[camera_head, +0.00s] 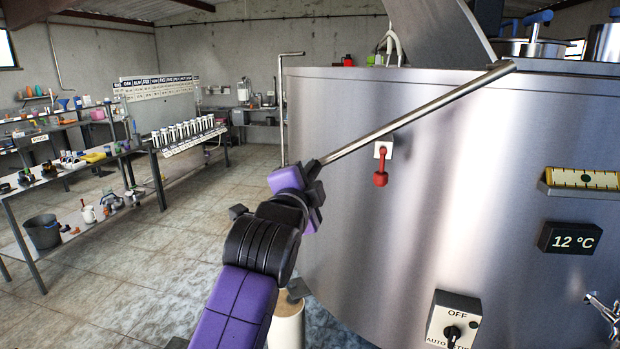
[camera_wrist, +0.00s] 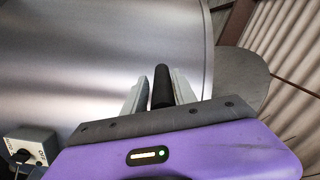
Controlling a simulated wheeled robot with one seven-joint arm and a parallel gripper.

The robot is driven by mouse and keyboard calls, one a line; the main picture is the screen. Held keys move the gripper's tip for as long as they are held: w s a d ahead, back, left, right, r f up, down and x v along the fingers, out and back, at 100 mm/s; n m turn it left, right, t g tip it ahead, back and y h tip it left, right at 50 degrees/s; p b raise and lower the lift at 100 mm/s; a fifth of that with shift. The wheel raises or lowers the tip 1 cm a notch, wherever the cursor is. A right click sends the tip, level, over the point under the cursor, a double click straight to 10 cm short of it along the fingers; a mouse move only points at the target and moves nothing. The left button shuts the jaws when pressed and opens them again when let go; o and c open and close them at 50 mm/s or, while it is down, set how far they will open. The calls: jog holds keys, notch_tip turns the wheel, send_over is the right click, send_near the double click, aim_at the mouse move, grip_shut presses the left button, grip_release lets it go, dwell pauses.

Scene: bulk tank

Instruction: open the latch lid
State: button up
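A long thin metal bar (camera_head: 415,112) slants from the top rim of the steel tank (camera_head: 345,210) down left to my gripper (camera_head: 315,178). In the wrist view a black round grip (camera_wrist: 162,88) stands between the two grey fingers of my gripper (camera_wrist: 160,92). The fingers are close on both sides of it; whether both touch it I cannot tell. A wide grey slanted panel (camera_head: 432,32) rises above the tank top and may be a lid; its upper end is cut off. A grey rounded plate (camera_wrist: 240,82) shows at the right in the wrist view. No latch is clearly visible.
On the tank front are a red hanging handle (camera_head: 381,172), a yellow gauge (camera_head: 583,180), a 12 °C display (camera_head: 572,238), a switch box (camera_head: 453,320) and a tap (camera_head: 603,308). Metal tables (camera_head: 75,165) stand at the left. The floor (camera_head: 150,255) between is clear.

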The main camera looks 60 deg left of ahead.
jog(key=shift+o, duration=0.7)
jog(key=shift+s+d, duration=0.2)
jog(key=shift+d, duration=0.05)
jog(key=b+v, duration=0.2)
jog(key=v, duration=0.5)
jog(key=shift+s, duration=0.15)
jog(key=b+v, duration=0.1)
jog(key=v, duration=0.8)
dwell(0.5)
jog(key=shift+b, duration=0.4)
